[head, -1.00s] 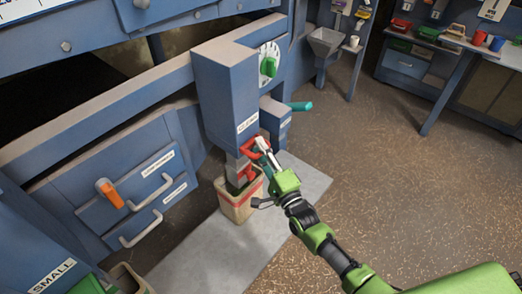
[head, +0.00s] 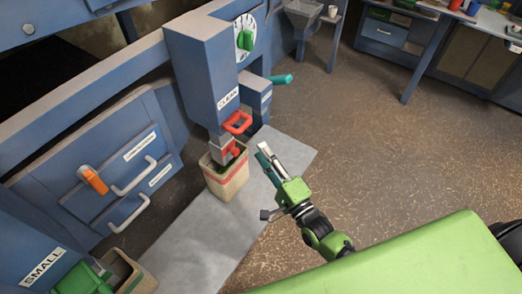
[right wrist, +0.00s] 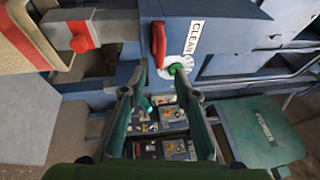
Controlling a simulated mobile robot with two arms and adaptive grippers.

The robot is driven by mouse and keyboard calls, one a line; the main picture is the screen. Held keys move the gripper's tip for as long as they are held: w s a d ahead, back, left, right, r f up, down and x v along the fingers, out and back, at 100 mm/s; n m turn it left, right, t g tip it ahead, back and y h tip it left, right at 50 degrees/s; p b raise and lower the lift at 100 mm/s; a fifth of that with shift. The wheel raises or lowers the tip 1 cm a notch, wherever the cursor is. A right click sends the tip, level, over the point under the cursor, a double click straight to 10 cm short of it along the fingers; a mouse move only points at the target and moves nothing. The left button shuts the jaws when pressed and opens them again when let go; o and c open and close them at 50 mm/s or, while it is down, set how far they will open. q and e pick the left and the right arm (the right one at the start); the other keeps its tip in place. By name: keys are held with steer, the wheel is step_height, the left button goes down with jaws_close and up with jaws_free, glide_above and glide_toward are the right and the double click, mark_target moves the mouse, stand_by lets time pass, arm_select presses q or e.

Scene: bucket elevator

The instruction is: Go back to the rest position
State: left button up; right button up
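My right gripper (head: 263,153) is open and empty in the head view, over the grey floor plate. It is apart from the red handle (head: 237,122) on the blue spout labelled CLEAN (head: 200,85). In the right wrist view, the two fingers (right wrist: 160,82) are spread with nothing between them, and the red handle (right wrist: 158,45) shows beyond them. A beige bucket with a red band (head: 228,180) stands under the spout.
A green dial (head: 244,40) and a teal handle (head: 282,79) are near the spout. A blue drawer panel with an orange handle (head: 95,180) is at left. Another bucket (head: 128,270) stands by the SMALL label (head: 42,268). The brown floor at right is clear up to the workbench (head: 425,40).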

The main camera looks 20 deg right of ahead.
stand_by(0.3)
steer(key=s+d+f+n+g+h, duration=0.1)
steer(key=s+d+f+n+g, duration=0.3)
steer(key=f, duration=0.7)
steer(key=s+a+f+n+g+h, duration=0.15)
steer(key=s+f, duration=0.35)
steer(key=f, duration=0.6)
steer(key=s+d+f+n+g+h, duration=0.15)
steer(key=s+f+n+g, duration=0.3)
steer(key=f, duration=0.65)
steer(key=s+d+f+n+g, duration=0.1)
steer(key=s+f, duration=0.4)
steer(key=s, duration=0.5)
steer(key=s+d+f+n+g, duration=0.1)
steer(key=s+f+n+g, duration=0.3)
steer(key=s, duration=0.6)
steer(key=s+d+f+n+g+h, duration=0.1)
steer(key=s+f+n+g, duration=0.2)
steer(key=s+f, duration=0.3)
steer(key=s, duration=0.5)
steer(key=shift+d+f, duration=0.2)
steer(key=shift+f, duration=0.05)
